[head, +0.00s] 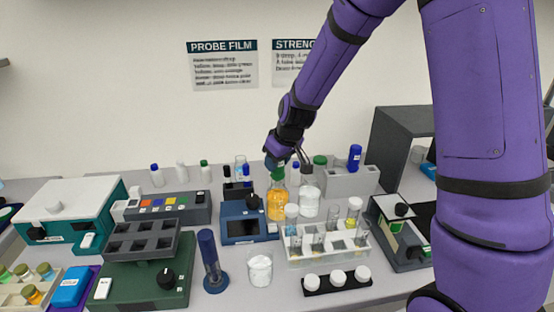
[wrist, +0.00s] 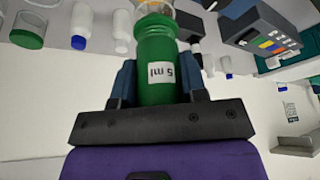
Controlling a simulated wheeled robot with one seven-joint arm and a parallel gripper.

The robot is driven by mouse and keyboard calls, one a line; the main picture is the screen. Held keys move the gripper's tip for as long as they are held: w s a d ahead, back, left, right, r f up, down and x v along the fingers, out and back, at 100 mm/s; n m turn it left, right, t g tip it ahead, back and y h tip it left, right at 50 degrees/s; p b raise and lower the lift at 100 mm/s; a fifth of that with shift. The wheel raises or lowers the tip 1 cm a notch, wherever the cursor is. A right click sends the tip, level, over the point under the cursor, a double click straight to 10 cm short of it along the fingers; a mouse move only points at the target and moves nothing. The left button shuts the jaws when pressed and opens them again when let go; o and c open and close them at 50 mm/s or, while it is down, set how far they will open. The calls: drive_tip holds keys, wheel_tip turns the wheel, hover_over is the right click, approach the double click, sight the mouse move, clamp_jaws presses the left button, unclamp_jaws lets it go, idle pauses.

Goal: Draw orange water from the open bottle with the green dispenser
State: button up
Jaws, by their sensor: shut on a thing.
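My gripper (head: 277,163) is shut on the green dispenser (wrist: 157,50), with one finger on each side of its body. The dispenser carries a white "5 ml" label, upside down in the wrist view. In the head view the dispenser (head: 277,174) is upright directly over the bottle of orange water (head: 277,206), at its neck. A little of the orange bottle shows beyond the dispenser's far end in the wrist view (wrist: 153,4). I cannot tell how deep the dispenser's tip sits in the bottle, or whether it touches the water.
A white-filled bottle (head: 308,201) stands close at the right of the orange one. A blue device with a screen (head: 243,228) is at its left, and a clear vial rack (head: 325,250) is in front. A grey block (head: 350,181) stands behind right. The bench is crowded.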

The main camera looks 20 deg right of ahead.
drive_tip(key=shift+f, duration=1.1)
drive_tip(key=shift+r, duration=5.5)
